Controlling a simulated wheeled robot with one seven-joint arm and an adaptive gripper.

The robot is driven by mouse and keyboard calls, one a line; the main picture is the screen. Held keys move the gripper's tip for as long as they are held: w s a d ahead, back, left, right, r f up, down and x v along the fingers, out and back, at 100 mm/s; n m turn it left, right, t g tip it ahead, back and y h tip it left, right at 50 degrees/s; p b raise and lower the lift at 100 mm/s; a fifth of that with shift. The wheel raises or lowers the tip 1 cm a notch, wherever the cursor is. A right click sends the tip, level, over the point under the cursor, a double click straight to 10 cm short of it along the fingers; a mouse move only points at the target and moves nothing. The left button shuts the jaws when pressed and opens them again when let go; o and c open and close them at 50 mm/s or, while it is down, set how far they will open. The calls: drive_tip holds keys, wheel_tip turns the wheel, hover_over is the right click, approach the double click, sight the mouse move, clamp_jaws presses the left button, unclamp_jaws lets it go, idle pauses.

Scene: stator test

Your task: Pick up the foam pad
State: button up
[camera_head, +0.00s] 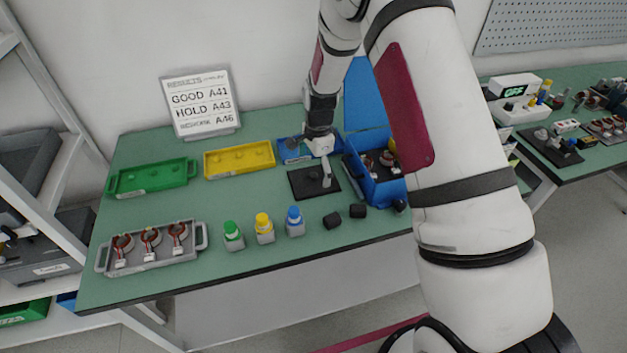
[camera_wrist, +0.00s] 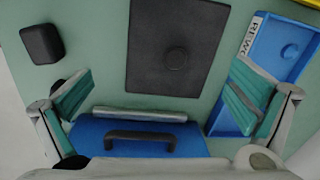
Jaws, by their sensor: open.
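The foam pad appears to be the dark square sheet (camera_head: 304,186) lying flat on the green table. In the wrist view this dark pad (camera_wrist: 155,72) has a round raised spot near its middle. My gripper (camera_head: 324,172) is above the pad, beside the blue box (camera_head: 386,190). In the wrist view my gripper (camera_wrist: 165,97) is open and empty, its teal-lined fingers wide apart. The pad lies beyond the fingertips, and the height gap is hard to judge. The box's blue side with a dark handle (camera_wrist: 140,137) shows below the pad.
A blue tray (camera_wrist: 262,75) lies behind the pad. Small black blocks (camera_head: 332,220) lie in front. Capped bottles (camera_head: 264,229) and a grey tray of stators (camera_head: 150,257) stand front left. Yellow (camera_head: 240,160) and green (camera_head: 152,177) trays lie back left. The blue box holds stators.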

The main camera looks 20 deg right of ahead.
sight(316, 183)
drive_tip(key=shift+w+d+f+p, duration=0.15)
drive_tip(key=shift+f+p, duration=0.15)
drive_tip(key=shift+f, duration=1.15)
drive_tip(key=shift+w+f+p, duration=0.1)
drive_tip(key=shift+f+p, duration=0.15)
drive_tip(key=shift+f, duration=1.2)
drive_tip(key=c, duration=1.6)
